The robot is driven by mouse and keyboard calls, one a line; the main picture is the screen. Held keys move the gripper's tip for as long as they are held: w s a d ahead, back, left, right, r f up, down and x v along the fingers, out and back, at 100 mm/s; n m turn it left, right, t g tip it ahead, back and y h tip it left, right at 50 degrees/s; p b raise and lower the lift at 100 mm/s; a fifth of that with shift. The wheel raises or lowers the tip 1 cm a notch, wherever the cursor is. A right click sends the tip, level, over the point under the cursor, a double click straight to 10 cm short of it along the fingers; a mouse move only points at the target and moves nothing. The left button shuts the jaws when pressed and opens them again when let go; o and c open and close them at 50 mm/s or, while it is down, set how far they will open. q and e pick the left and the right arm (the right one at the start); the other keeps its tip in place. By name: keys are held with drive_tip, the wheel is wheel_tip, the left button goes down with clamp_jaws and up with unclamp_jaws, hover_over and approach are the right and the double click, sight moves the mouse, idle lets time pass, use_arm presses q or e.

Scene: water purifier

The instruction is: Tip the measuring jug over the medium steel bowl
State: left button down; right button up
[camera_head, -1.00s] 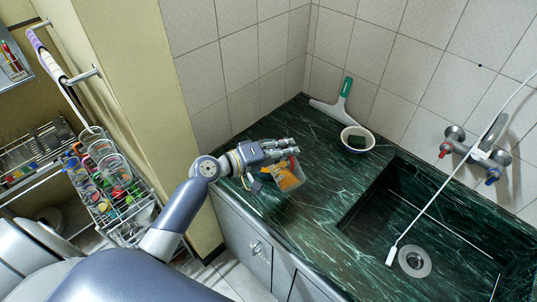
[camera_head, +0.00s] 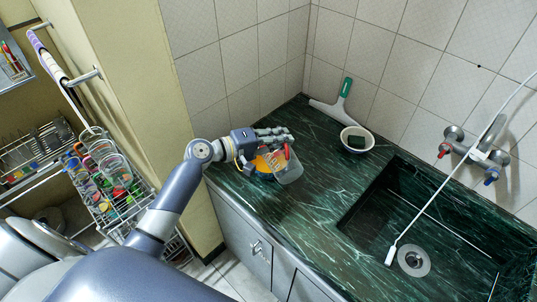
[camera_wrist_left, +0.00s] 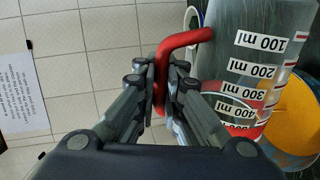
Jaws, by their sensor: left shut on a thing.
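My left gripper (camera_head: 283,140) is shut on the red handle of the clear measuring jug (camera_head: 290,167) and holds it over the near left part of the counter. In the left wrist view, the red handle sits between the fingers of the left gripper (camera_wrist_left: 163,85). The jug (camera_wrist_left: 262,50) shows black marks from 100 to 400 ml. I cannot tell whether this is the steel bowl. My right gripper is not in view.
A white bowl (camera_head: 357,138) with something dark green in it stands near the wall, beside a green-handled squeegee (camera_head: 338,103). The sink (camera_head: 440,225) with a white hose is at the right. The counter's middle is clear. A rack of glasses (camera_head: 105,175) stands at the left.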

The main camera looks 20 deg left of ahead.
sight(288, 159)
use_arm(q)
drive_tip(key=s+d+m, duration=0.1)
drive_tip(key=s+d+f+m+b, duration=0.1)
drive_tip(key=s+d, duration=0.1)
drive_tip(key=shift+d+f+m+t+y, duration=0.25)
drive_tip(key=shift+f+m+t+y, duration=0.05)
drive_tip(key=shift+f+m+t, duration=0.1)
drive_tip(key=shift+s+d+r, duration=0.15)
drive_tip(key=shift+r, duration=0.2)
drive_tip(key=shift+s+d+f+m+b, duration=0.15)
drive_tip(key=shift+s+d+m+b, duration=0.05)
drive_tip(key=shift+d+m+b, duration=0.15)
drive_tip(key=shift+s+d+f+m+t+y+b, duration=0.1)
drive_tip(key=shift+s+d+f+m+t+b, duration=0.35)
drive_tip(key=shift+s+d+f+m+b, duration=1.1)
drive_tip(key=shift+s+d+f+m+t+y+b, duration=0.1)
drive_tip(key=shift+s+d+f+m+t+b, duration=0.75)
drive_tip(key=shift+f+m+b, duration=1.2)
drive_tip(key=shift+s+d+f+m+t+y+b, duration=0.1)
drive_tip(key=shift+s+d+f+m+b, duration=0.85)
drive_tip(key=shift+d+f+m+b, duration=0.9)
